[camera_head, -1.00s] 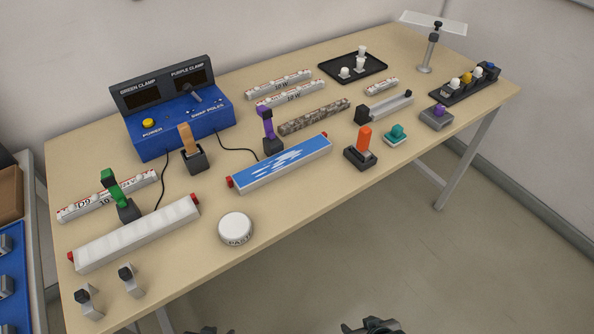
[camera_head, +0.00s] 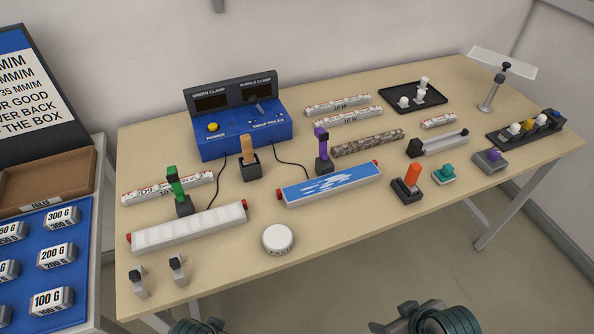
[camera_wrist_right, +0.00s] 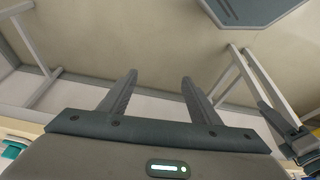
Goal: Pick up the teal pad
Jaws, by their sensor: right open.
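The teal pad (camera_head: 444,174) is a small teal knob-like piece on a pale base. It sits on the table (camera_head: 345,231) toward the right front edge, just right of the orange-handled block. My right gripper (camera_head: 405,318) is at the bottom of the head view, below the table's front edge and well apart from the pad. In the right wrist view its two fingers (camera_wrist_right: 160,78) are spread with nothing between them. A small teal patch shows at that view's left edge; I cannot tell if it is the pad. My left gripper (camera_head: 197,326) barely shows at the bottom edge.
A grey slide-like holder (camera_head: 437,143) lies behind. A white round PAST button (camera_head: 278,239) is near the front edge. A weight rack (camera_head: 55,255) stands left.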

